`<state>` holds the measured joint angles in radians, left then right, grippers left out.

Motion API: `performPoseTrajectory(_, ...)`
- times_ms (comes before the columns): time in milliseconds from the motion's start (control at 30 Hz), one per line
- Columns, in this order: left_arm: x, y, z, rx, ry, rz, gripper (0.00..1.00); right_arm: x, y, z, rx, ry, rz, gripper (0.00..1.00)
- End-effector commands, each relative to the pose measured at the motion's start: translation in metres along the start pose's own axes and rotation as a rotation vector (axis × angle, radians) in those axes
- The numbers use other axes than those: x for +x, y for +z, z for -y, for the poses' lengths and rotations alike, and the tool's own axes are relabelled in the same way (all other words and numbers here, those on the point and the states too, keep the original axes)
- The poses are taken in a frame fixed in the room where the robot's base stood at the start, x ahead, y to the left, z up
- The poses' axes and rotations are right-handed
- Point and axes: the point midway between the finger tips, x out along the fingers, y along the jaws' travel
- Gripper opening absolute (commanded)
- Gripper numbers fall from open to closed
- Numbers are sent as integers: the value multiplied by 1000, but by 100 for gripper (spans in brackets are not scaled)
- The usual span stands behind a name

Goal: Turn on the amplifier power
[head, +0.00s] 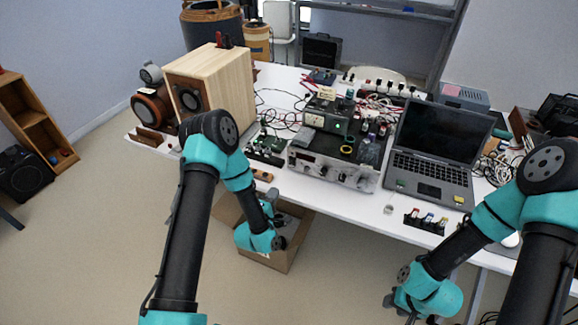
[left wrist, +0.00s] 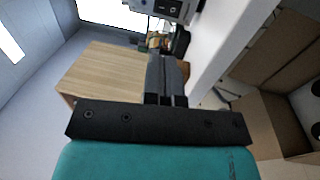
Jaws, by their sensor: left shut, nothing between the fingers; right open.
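A silver unit with knobs on its front panel (head: 333,169), which looks like the amplifier, sits near the table's front edge in the head view. A smaller device with a green light (head: 328,118) rests on top of it. My left gripper (head: 271,197) is below and left of that panel, just off the table's front edge, apart from it. Its fingers are shut and empty in the left wrist view (left wrist: 166,78). A grey box with a dark switch (left wrist: 166,5) shows partly at that view's top edge. My right gripper (head: 398,306) is open, low in front of the table.
A wooden speaker cabinet (head: 228,82) stands on the table's left side. A laptop (head: 435,170) is right of the silver unit, with a small black rack (head: 424,224) in front. An open cardboard box (head: 284,257) is below my left gripper. Cables clutter the table's back.

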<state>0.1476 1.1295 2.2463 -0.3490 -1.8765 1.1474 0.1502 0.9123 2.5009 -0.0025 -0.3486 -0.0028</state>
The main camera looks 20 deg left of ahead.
Motion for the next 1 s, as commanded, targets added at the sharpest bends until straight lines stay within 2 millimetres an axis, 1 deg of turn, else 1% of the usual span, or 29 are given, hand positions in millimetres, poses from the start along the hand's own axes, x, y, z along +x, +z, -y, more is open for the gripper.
performPoseTrajectory(267, 2, 0, 0, 3, -2, 1, 0, 0, 0, 0, 0, 0, 0, 43)
performPoseTrajectory(367, 7, 0, 0, 4, -1, 1, 0, 0, 0, 0, 0, 0, 0, 43)
performPoseTrajectory(467, 16, 0, 0, 5, -1, 0, 0, 0, 0, 0, 0, 0, 0, 43)
performPoseTrajectory(567, 30, 0, 0, 4, 0, 0, 0, 0, 0, 0, 0, 0, 0, 43)
performPoseTrajectory(1000, 105, 0, 0, 4, 0, 0, 0, 0, 0, 0, 0, 0, 0, 43)
